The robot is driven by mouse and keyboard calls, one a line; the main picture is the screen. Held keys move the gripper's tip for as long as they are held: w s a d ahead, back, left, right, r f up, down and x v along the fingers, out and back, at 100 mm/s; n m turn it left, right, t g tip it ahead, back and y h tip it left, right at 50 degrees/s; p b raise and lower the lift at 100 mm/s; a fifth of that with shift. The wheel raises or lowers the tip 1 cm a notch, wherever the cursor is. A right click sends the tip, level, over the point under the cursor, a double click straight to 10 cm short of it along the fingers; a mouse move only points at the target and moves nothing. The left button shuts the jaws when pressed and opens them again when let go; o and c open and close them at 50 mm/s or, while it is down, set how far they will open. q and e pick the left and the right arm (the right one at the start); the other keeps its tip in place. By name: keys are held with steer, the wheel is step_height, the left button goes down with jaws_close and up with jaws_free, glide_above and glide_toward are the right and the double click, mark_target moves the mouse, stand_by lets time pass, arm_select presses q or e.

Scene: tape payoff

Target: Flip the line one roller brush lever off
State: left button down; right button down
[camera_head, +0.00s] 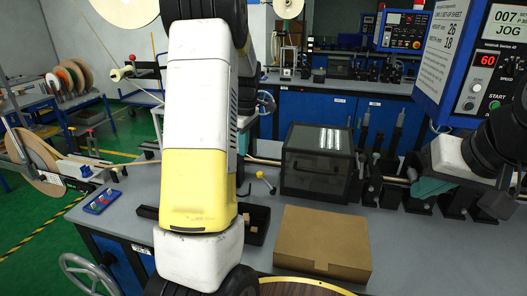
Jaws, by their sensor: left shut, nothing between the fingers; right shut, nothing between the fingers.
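I cannot tell for sure which part is the line one roller brush lever. A small handle with a yellow knob (260,175) stands on the grey bench, just right of my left arm and left of a dark clear-lidded box (317,162). My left arm, white and yellow, runs down the middle of the view and hides part of the bench. My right arm, white and black, comes in at the right edge, in front of the machine line. I make out no fingertips of either gripper.
A brown cardboard box (321,243) sits on the front of the bench. A blue-framed control panel (487,75) reading 007 JOG hangs at upper right. A blue tray (103,201) lies at the left. Large reels stand on the left; a second line is behind.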

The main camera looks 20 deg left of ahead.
arm_select(q)
step_height(320, 180, down, 9)
steer(key=shift+d+r, duration=0.35)
steer(key=shift+d, duration=0.45)
steer(key=shift+d+r, duration=0.3)
steer(key=shift+d, duration=0.45)
steer(key=shift+d, duration=0.1)
steer(key=shift+d+r, duration=0.45)
steer(key=shift+d, duration=0.3)
steer(key=shift+d+r, duration=0.4)
steer(key=shift+d, duration=0.35)
steer(key=shift+w+d, duration=0.1)
steer(key=a, duration=0.4)
step_height(320, 180, up, 9)
steer(key=d, duration=0.2)
steer(key=shift+r, duration=0.2)
steer(key=shift+d, duration=0.15)
